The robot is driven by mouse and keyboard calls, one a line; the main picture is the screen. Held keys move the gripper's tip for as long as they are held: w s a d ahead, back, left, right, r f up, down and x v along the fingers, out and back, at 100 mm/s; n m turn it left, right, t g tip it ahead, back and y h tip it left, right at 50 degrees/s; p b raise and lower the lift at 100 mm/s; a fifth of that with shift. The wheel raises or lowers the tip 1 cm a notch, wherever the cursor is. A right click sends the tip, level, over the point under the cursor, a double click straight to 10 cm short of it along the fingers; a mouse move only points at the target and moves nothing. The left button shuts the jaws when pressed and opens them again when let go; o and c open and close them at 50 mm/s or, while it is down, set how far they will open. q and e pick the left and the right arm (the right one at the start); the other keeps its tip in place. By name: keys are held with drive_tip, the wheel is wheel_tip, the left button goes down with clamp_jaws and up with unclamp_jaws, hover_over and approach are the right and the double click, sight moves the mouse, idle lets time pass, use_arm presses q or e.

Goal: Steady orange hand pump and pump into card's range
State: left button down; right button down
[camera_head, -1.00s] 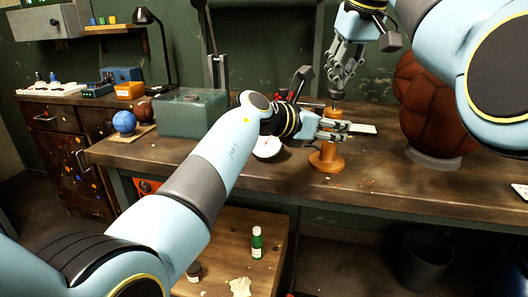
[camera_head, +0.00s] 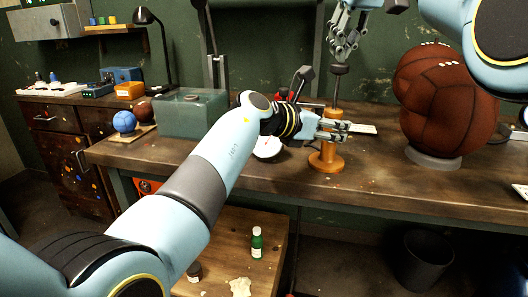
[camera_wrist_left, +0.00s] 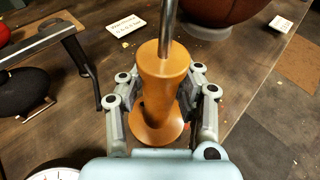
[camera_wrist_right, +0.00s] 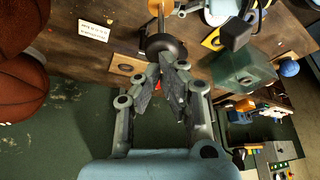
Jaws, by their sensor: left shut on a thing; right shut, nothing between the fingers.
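The orange hand pump (camera_head: 326,157) stands upright on the bench; its body also shows in the left wrist view (camera_wrist_left: 162,90). My left gripper (camera_head: 338,132) is shut around the upper part of the body. A bare metal rod (camera_head: 335,93) rises from it to a dark knob (camera_head: 340,69), well above the body. My right gripper (camera_head: 341,52) is shut and empty just above the knob. In the right wrist view its fingertips (camera_wrist_right: 173,68) meet in front of the knob (camera_wrist_right: 166,46); contact is unclear.
A large brown leather ball (camera_head: 450,105) sits on a grey ring (camera_head: 433,160) right of the pump, with another behind it. A round white dial (camera_head: 267,146) lies left of the pump, partly behind my left arm. A greenish box (camera_head: 190,112) stands farther left.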

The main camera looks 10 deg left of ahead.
drive_tip(key=shift+r, duration=0.1)
wheel_tip(320, 180, up, 7)
idle(0.4)
use_arm(q)
drive_tip(key=c, duration=0.8)
unclamp_jaws()
